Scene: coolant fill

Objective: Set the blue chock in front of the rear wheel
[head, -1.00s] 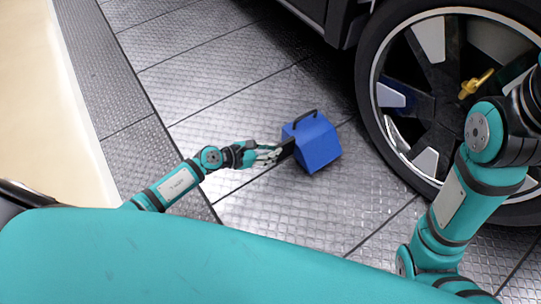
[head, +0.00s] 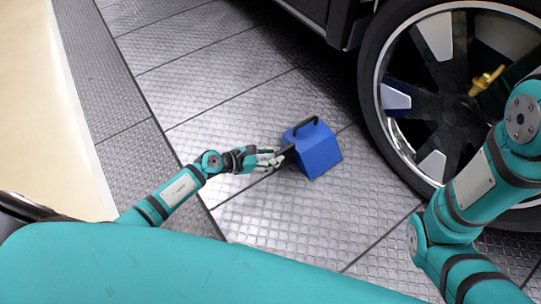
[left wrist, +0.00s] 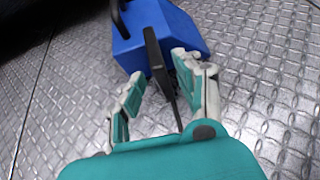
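The blue chock (head: 320,154) stands on the metal floor just left of the wheel (head: 440,95), with a visible gap between it and the tyre. It has a black handle on top and a thin black bar at its near left side. My left gripper (head: 272,159) is at that bar. In the left wrist view, the chock (left wrist: 182,28) is ahead and the bar runs between the two separated fingers (left wrist: 157,85), which look open around it. Firm contact cannot be made out.
A dark vehicle body (head: 335,20) overhangs the floor at the top. A yellow fitting (head: 487,80) shows in front of the wheel. Bare tread-plate floor (head: 215,110) lies left of the chock. A pale floor strip (head: 45,120) runs along the far left.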

